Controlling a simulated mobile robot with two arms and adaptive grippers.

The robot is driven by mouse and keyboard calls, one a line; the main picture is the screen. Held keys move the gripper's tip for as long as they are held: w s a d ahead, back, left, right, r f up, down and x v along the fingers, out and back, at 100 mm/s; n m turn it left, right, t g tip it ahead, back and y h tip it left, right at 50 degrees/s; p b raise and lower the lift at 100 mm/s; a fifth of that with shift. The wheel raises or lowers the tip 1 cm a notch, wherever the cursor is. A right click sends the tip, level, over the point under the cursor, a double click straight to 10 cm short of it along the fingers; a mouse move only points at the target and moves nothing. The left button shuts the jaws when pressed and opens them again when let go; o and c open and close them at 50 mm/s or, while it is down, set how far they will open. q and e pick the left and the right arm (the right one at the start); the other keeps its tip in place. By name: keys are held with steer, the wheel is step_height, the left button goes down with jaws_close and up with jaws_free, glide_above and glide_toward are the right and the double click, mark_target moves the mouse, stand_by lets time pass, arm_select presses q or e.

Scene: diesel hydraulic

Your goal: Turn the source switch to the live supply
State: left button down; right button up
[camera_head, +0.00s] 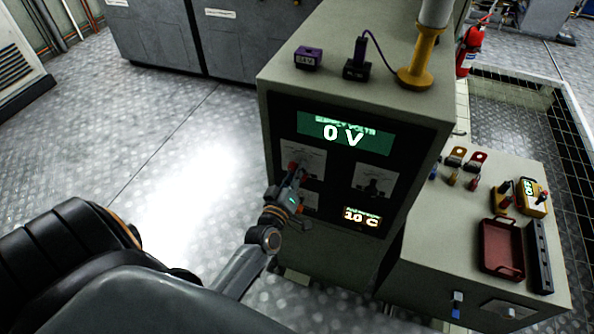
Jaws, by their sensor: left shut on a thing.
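The grey cabinet's black front panel (325,115) has a green display (345,133) reading "SUPPLY VOLTS 0 V". My left gripper (293,180) is at the panel's left side, shut on a small switch handle in front of the upper left plate (312,157). A red part shows at its tip. The gripper hides most of the switch, so its position and labels cannot be read. A second black switch (373,187) sits on the right plate, apart from the gripper. A small lower display (362,217) reads "10 C". My right gripper is not in view.
Purple-topped blocks (307,58) and a yellow stand (415,75) are on the cabinet top. A lower bench (440,230) at right holds padlocks, a red tray (500,248) and a yellow meter (535,200). Floor at left is clear.

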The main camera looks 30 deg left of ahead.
arm_select(q)
steer(key=shift+n, duration=0.3)
stand_by(0.4)
steer(key=c, duration=1.3)
jaws_free()
steer(key=v, duration=1.2)
steer(key=shift+a, duration=0.1)
